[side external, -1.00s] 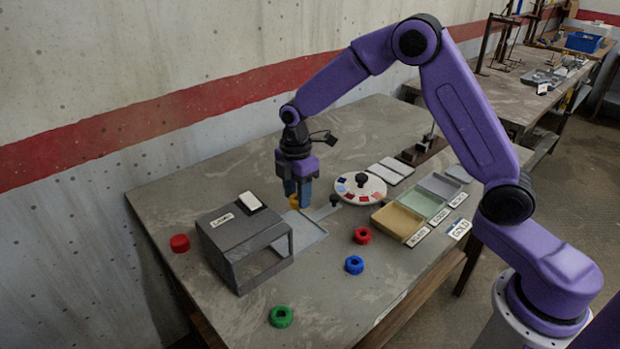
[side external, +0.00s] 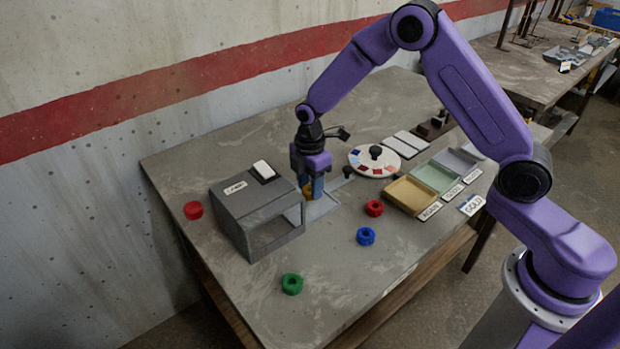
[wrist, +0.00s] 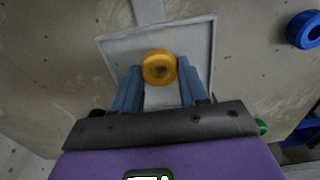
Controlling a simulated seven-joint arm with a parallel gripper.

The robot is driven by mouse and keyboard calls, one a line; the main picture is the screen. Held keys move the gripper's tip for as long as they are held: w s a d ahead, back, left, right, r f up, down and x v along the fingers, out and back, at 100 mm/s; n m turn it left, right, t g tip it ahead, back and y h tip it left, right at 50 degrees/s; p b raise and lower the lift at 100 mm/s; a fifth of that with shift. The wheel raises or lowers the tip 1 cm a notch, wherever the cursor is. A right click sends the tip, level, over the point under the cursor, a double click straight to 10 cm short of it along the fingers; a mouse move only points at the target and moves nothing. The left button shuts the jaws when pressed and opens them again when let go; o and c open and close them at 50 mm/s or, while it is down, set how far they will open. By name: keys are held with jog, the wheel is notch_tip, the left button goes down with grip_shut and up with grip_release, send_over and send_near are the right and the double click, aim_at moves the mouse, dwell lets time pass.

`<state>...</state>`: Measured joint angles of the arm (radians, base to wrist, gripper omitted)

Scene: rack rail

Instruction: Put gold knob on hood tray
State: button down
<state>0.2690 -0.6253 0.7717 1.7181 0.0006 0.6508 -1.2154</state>
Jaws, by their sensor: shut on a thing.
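My gripper (side external: 313,190) is shut on the gold knob (side external: 307,189), a yellow ring-shaped piece held between its blue fingertips. The light grey, shallow-rimmed tray (side external: 322,208) lies beside the open side of the dark grey hood box (side external: 238,205). In the wrist view the gold knob (wrist: 158,67) shows between the fingers, in front of the tray (wrist: 120,48). I cannot tell whether the knob touches the tray. The gripper hides part of the tray.
Red caps (side external: 375,208) and (side external: 193,210), a blue cap (side external: 366,236) and a green cap (side external: 292,284) lie around. A white dial (side external: 375,161) and coloured bins (side external: 410,195) stand right. The front table is mostly clear.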

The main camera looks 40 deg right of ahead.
jog(key=shift+f, duration=0.35)
dwell(0.7)
jog(key=c, duration=0.5)
grip_release()
jog(key=shift+r, duration=4)
